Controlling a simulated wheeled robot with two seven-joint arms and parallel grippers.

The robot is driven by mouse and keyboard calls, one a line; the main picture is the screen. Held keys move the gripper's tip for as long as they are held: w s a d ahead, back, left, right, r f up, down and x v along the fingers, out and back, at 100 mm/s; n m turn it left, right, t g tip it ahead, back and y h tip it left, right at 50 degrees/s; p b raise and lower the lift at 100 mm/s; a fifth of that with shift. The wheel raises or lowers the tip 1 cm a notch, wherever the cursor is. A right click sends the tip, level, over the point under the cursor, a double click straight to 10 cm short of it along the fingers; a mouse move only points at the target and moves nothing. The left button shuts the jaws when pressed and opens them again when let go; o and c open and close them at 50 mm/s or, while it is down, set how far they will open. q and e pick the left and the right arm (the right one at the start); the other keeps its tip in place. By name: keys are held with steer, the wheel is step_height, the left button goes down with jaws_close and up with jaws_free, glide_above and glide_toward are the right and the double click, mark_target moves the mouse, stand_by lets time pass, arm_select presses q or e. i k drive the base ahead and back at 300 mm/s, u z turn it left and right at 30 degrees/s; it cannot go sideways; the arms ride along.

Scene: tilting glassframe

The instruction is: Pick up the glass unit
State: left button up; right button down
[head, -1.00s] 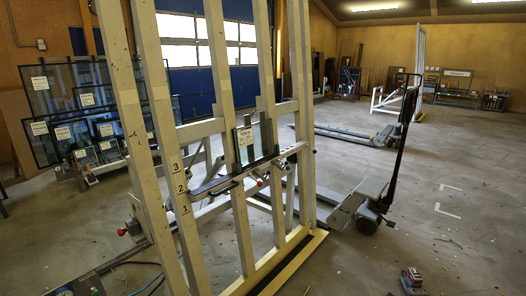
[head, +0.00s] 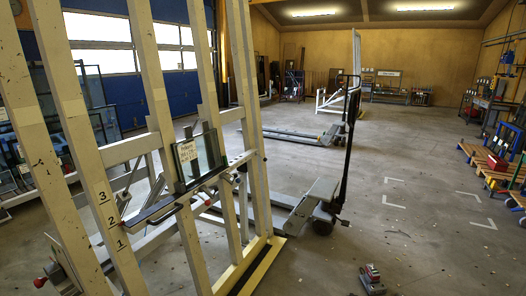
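A small dark-edged glass unit (head: 208,153) with a white handwritten label stands on the ledge of the tilting frame (head: 160,85), left of centre in the head view. It leans against the frame's pale upright slats. The slats carry the numbers 1, 2 and 3 at the lower left. Neither of my grippers shows in the head view.
A pallet truck (head: 325,200) stands right of the frame, with another behind it. A small red-and-grey device (head: 371,278) lies on the floor at the front. Stacked glass (head: 90,115) stands behind the frame. Carts (head: 495,165) line the right side. Floor at right centre is mostly clear.

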mark_target(196, 157)
steer(key=z, duration=0.8)
steer(key=i, duration=1.5)
steer(key=u, duration=0.5)
steer(key=i, duration=0.5)
steer(key=u, duration=0.45)
